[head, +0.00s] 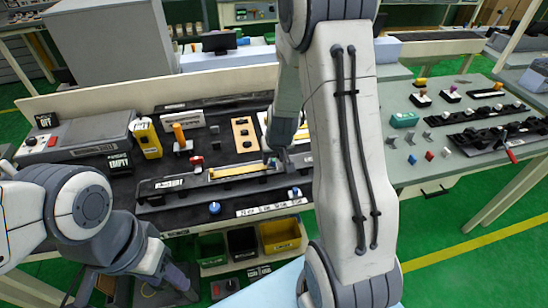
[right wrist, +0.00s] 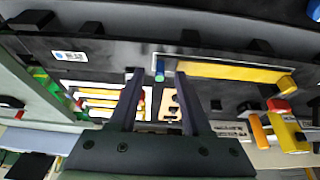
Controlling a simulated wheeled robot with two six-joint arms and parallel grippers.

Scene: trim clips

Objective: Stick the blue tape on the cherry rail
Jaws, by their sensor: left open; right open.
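A small blue piece (right wrist: 160,72) shows between the fingertips of my right gripper (right wrist: 157,84) in the right wrist view; I cannot tell if it is the blue tape. My right gripper is open, with one finger on each side of it, and also shows low over the bench in the head view (head: 273,158). A yellow strip (right wrist: 235,73) lies in a silver-edged channel beside the blue piece; it also shows in the head view (head: 238,171). I cannot make out a cherry-coloured rail. My left gripper (head: 142,288) is open and empty at the lower left.
A yellow box (head: 147,138), an orange-handled tool (head: 181,138) and a wooden block with holes (head: 245,134) stand behind the strip. Blue knobs (head: 214,208) sit near the front. Coloured bins (head: 281,235) hang below the bench. A side table (head: 440,168) holds several small parts.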

